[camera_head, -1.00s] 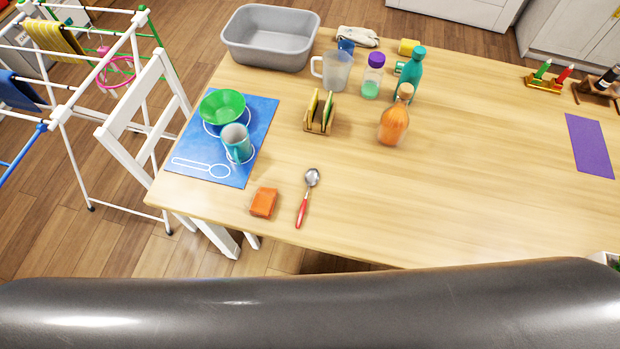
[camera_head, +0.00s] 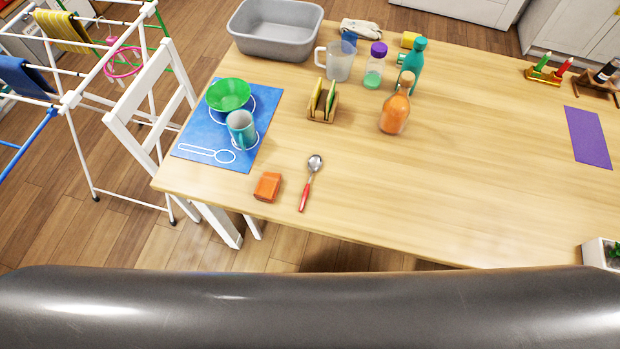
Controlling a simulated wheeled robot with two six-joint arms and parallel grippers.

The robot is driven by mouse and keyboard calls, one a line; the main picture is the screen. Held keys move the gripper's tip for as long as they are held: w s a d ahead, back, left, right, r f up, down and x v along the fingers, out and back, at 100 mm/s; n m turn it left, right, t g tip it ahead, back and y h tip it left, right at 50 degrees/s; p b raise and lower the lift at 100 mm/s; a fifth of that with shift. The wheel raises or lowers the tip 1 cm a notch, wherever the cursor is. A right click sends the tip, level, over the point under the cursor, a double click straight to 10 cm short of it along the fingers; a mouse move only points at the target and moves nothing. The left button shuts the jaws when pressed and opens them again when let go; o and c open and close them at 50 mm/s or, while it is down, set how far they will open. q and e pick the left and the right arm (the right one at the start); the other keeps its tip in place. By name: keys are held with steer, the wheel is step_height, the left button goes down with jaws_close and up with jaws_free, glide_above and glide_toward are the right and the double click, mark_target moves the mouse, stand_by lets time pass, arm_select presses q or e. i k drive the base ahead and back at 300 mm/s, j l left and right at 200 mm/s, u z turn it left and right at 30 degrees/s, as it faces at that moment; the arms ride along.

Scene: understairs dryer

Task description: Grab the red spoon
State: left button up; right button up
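The red spoon (camera_head: 306,195) lies on the wooden table near its front edge. Its metal bowl points away from me and its red handle points toward me. An orange block (camera_head: 267,187) lies just left of the handle, apart from it. Neither of my grippers is in view.
A blue mat (camera_head: 201,142) with a white spoon outline holds a green bowl (camera_head: 228,94) and a teal mug (camera_head: 241,129). A sponge holder (camera_head: 322,101), an orange bottle (camera_head: 395,110) and a grey basin (camera_head: 275,32) stand farther back. A white chair (camera_head: 150,120) is at the left. The table right of the spoon is clear.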

mark_target(315, 161)
steer(key=k+j, duration=0.3)
steer(key=k+l+z, duration=0.1)
steer(key=k+z, duration=0.4)
steer(key=l+z, duration=0.45)
